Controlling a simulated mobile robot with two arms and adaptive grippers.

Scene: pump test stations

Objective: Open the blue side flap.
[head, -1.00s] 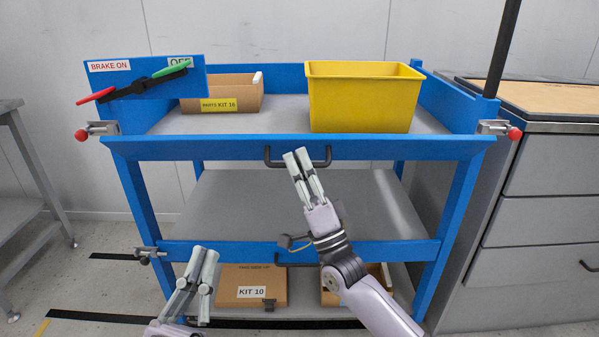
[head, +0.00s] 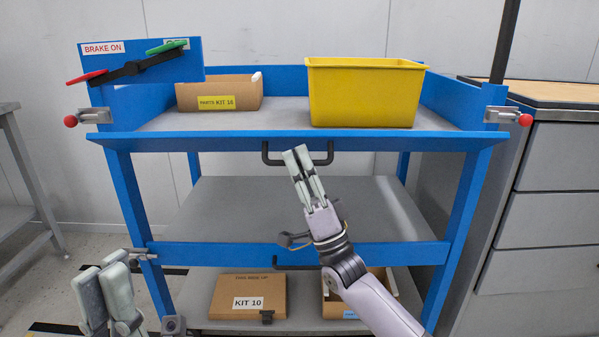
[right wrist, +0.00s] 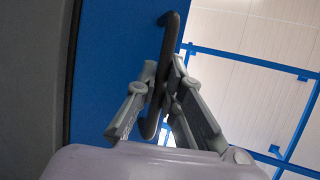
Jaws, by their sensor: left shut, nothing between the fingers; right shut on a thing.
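The blue side flap (head: 220,143) runs along the front of the cart's top shelf, with a black bar handle (head: 327,153) at its middle. My right gripper (head: 296,160) is at this handle. In the right wrist view the dark handle (right wrist: 174,45) passes between its fingers (right wrist: 158,95), in front of a blue panel. Latches with red knobs sit at the flap's left end (head: 98,116) and right end (head: 498,115). My left gripper (head: 103,280) is shut and empty, low at the left, apart from the flap.
A yellow bin (head: 365,95) and a kit box (head: 215,94) stand on the top shelf. A brake panel (head: 130,62) is at the upper left. The lower blue rail (head: 225,256) has a small latch at its left. A drawer cabinet (head: 560,170) stands close on the right.

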